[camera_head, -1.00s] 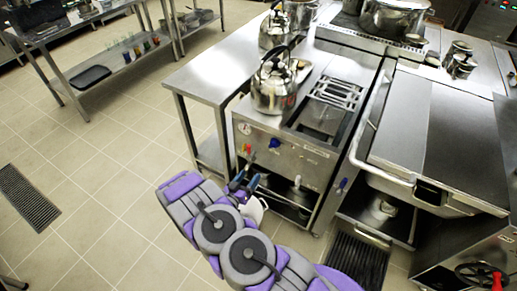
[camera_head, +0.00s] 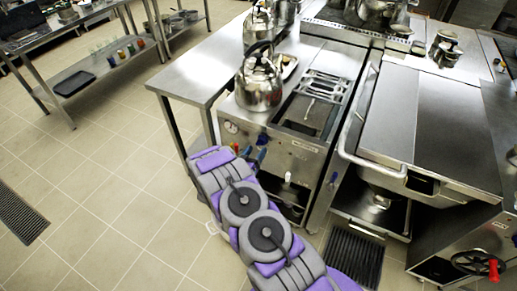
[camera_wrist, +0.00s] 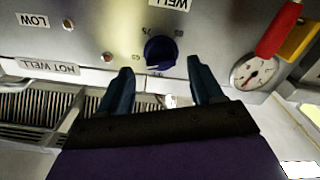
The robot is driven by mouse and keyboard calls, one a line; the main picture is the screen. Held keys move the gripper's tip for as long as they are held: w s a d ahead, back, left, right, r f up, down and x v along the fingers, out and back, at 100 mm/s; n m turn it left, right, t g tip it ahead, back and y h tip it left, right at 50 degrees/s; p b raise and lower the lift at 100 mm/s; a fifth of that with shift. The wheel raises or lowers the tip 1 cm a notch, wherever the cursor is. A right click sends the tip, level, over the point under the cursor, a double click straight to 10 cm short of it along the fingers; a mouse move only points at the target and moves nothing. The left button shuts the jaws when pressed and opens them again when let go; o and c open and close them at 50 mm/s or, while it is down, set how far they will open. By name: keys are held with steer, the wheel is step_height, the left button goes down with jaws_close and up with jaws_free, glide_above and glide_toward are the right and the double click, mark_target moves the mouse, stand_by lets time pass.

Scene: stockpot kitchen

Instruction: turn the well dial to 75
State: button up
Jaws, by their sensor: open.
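The well dial is a round dark blue knob (camera_wrist: 161,52) on the steel front panel, upside down in the wrist view. Printed numbers surround it, with 75 at its upper left and 85 at its upper right. My gripper (camera_wrist: 162,75) is open, with one dark blue finger on each side just short of the knob. In the head view the knob (camera_head: 263,139) shows on the panel just beyond my gripper (camera_head: 254,156), which is partly hidden by my arm.
A red handle (camera_wrist: 279,28) and a round gauge (camera_wrist: 255,72) sit right of the dial in the wrist view. A kettle (camera_head: 259,82) stands on the counter above.

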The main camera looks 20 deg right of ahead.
mark_target(259, 145)
steer(key=x, duration=0.3)
steer(key=shift+w+a+b, duration=0.15)
steer(key=shift+w+b, duration=0.05)
steer(key=shift+b, duration=0.1)
steer(key=shift+c, duration=0.3)
steer(key=shift+d, duration=0.2)
steer(key=c, duration=1)
steer(key=shift+o, duration=0.2)
